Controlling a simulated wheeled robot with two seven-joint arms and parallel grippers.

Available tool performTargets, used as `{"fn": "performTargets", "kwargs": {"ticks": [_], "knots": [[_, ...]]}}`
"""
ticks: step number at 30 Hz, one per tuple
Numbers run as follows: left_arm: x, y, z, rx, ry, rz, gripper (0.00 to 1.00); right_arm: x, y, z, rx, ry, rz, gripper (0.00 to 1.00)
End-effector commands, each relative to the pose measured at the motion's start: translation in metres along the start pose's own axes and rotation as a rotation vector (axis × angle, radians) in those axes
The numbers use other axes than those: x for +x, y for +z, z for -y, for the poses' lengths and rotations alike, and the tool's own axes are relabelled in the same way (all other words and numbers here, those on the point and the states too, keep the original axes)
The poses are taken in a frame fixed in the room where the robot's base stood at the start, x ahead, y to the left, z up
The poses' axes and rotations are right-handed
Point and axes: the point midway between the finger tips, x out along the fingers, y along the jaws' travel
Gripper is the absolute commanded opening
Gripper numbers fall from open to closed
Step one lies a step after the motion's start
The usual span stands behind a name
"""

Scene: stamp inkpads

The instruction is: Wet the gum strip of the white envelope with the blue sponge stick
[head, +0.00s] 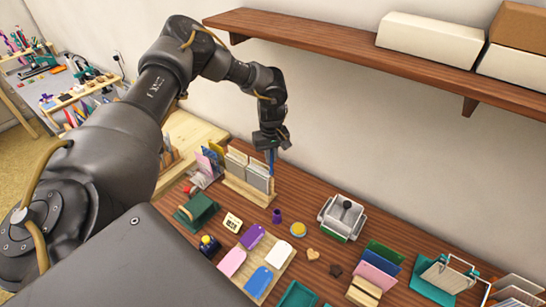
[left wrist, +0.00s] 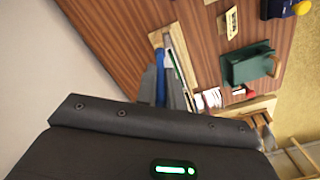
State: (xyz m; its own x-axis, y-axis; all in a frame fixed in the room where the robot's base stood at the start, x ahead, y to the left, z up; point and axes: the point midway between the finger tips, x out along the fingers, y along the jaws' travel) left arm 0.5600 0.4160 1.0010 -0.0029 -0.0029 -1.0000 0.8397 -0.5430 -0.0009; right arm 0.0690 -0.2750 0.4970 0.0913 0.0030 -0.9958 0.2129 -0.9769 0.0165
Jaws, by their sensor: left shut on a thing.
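My left gripper (head: 271,147) points down above the back of the wooden table. It is shut on the blue sponge stick (head: 271,160), which hangs below the fingers over the wooden rack of pale cards or envelopes. In the left wrist view the blue stick (left wrist: 160,68) shows between the grey fingers (left wrist: 163,92), beside the rack. I cannot tell for certain which pale piece is the white envelope; no gum strip can be made out. My right gripper is out of view.
The wooden rack (head: 246,190) stands close under the gripper. Colored tags lie on a wooden board (head: 270,287) in front. A white-and-green press (head: 341,217) and a teal rack (head: 443,279) stand to the right. A wooden shelf (head: 330,42) juts from the wall above.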

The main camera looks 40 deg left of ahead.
Motion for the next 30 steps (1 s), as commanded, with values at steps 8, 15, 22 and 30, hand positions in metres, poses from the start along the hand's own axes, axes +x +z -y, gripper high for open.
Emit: {"fn": "performTargets", "kwargs": {"ticks": [8, 15, 22, 30], "knots": [[0.000, -0.003, 0.002, 0.000, -0.001, -0.001, 0.00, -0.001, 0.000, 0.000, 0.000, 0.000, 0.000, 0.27], [0.000, -0.010, 0.007, -0.002, -0.001, -0.003, 0.00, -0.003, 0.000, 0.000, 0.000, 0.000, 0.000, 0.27], [0.001, -0.012, 0.008, -0.002, -0.003, -0.004, 0.00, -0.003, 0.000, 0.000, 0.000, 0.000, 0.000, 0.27], [0.000, -0.018, 0.013, -0.003, -0.001, -0.004, 0.00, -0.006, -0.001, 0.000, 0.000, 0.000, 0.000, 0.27]]}}
